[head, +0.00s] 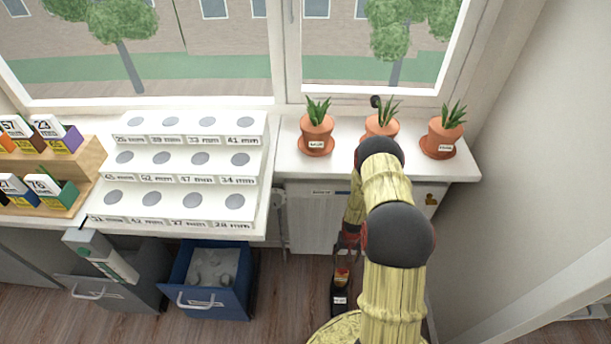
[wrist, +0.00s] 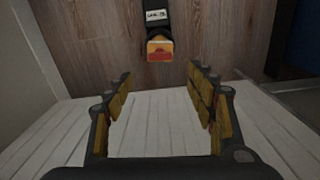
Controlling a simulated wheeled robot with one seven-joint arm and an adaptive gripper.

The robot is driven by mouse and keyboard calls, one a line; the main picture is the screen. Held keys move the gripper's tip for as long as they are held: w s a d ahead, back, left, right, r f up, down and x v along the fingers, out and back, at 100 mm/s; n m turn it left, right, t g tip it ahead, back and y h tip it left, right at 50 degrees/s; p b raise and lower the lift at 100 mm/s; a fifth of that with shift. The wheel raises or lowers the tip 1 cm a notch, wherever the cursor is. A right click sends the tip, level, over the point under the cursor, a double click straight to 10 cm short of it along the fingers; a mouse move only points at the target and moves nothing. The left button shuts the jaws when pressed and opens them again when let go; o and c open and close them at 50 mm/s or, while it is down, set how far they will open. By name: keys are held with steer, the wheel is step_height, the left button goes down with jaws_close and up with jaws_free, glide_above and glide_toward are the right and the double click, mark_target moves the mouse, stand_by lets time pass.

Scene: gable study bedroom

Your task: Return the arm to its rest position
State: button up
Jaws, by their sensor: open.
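My gripper (head: 346,243) hangs low there, partly hidden by my own arm. In the wrist view my gripper (wrist: 158,85) is open, with its two fingers wide apart and nothing between them. A small dark object with an orange and red top (wrist: 160,48) lies on the wooden floor beyond the fingertips. It also shows in the head view (head: 340,298) below my gripper, apart from it.
Three potted plants (head: 317,132) stand on the sill (head: 290,165) behind my arm. A white stepped rack (head: 175,180) stands to the left. Below it are an open blue drawer (head: 213,300) and a grey drawer (head: 120,295). A wall (head: 500,200) closes the right side.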

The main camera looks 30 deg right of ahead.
steer(key=s+a+r+g+y, duration=0.1)
steer(key=s+a+g, duration=0.1)
steer(key=s+a, duration=0.4)
steer(key=a+r+n+p, duration=0.1)
steer(key=a+r, duration=0.2)
steer(key=r, duration=1.5)
steer(key=a+r+n+p, duration=0.1)
steer(key=a+r, duration=0.2)
steer(key=r, duration=1.6)
steer(key=s+a+r+n+t+p, duration=0.1)
steer(key=a+r, duration=0.4)
steer(key=r, duration=0.6)
steer(key=s+a+r+n+t+p, duration=0.2)
steer(key=s+a+r+t, duration=0.2)
steer(key=r, duration=0.8)
steer(key=s+a+r+n+t+h+p, duration=0.1)
steer(key=a+r, duration=0.4)
steer(key=r, duration=0.6)
steer(key=shift+s+a+r+n+t+p, duration=0.4)
steer(key=shift+s+n+t+p, duration=0.2)
steer(key=shift+s+t, duration=0.2)
steer(key=o, duration=0.3)
steer(key=shift+c, duration=0.5)
